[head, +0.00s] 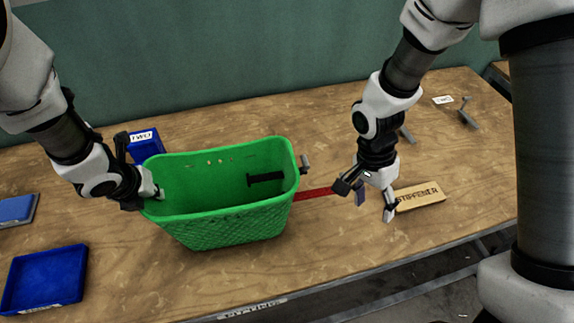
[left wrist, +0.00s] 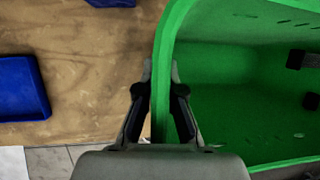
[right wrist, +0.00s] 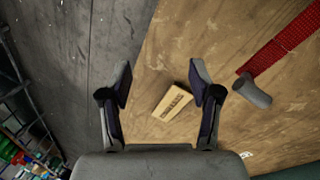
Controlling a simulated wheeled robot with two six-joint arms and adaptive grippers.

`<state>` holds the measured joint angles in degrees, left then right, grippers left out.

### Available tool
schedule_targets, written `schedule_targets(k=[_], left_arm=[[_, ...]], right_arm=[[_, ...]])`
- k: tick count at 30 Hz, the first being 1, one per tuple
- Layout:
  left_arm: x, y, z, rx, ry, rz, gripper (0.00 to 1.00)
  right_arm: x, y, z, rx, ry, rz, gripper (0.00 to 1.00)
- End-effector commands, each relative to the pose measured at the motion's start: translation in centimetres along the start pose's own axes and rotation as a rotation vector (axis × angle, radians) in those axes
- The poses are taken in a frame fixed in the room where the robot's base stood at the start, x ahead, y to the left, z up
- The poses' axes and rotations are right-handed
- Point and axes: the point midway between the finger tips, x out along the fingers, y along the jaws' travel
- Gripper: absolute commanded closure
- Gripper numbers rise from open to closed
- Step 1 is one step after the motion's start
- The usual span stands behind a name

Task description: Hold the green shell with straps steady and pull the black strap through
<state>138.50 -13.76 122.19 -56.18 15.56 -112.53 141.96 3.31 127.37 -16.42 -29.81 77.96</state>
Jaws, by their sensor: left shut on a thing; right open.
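The green shell (head: 225,225) is an open basket standing upright on the table. My left gripper (head: 152,192) is shut on its left wall; the left wrist view shows the fingers (left wrist: 161,78) on both sides of the green rim (left wrist: 165,60). A black strap (head: 266,177) shows inside the shell, and black pieces (left wrist: 303,60) show on its inner wall in the left wrist view. A grey end piece (head: 305,163) sticks out beside the shell's right rim. My right gripper (head: 367,203) is open and empty, right of the shell, above the table.
A red strap (head: 315,194) lies right of the shell; a grey cylinder (right wrist: 253,90) is beside it. A wooden block marked STIFFENER (head: 420,196) lies near my right gripper. Blue trays (head: 45,280) are at the left. Grey parts (head: 467,115) lie at the back right.

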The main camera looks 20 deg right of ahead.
Motion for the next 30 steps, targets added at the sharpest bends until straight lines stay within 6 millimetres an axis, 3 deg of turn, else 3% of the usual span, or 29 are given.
schedule_targets(k=[2, 9, 15, 20, 30], left_arm=[[0.8, 0.2, -1.1, 0.000, 0.023, 0.004, 1.00], [0.7, 0.2, -1.1, 0.000, 0.023, 0.004, 1.00], [0.7, 0.1, -1.1, 0.000, 0.023, 0.003, 1.00], [0.7, 0.2, -1.1, 0.000, 0.023, 0.003, 1.00], [0.7, 0.2, -1.1, 0.000, 0.023, 0.003, 1.00]], right_arm=[[-3.1, -0.7, -1.1, 0.125, 0.016, -0.018, 0.37], [-9.8, -8.7, -1.1, 0.373, -0.268, -0.238, 0.37], [-13.7, -12.1, -1.3, 0.443, -0.410, -0.352, 0.37], [-13.4, -12.8, -1.0, 0.448, -0.424, -0.362, 0.37], [-8.5, -15.0, 0.7, 0.448, -0.421, -0.358, 0.37]])
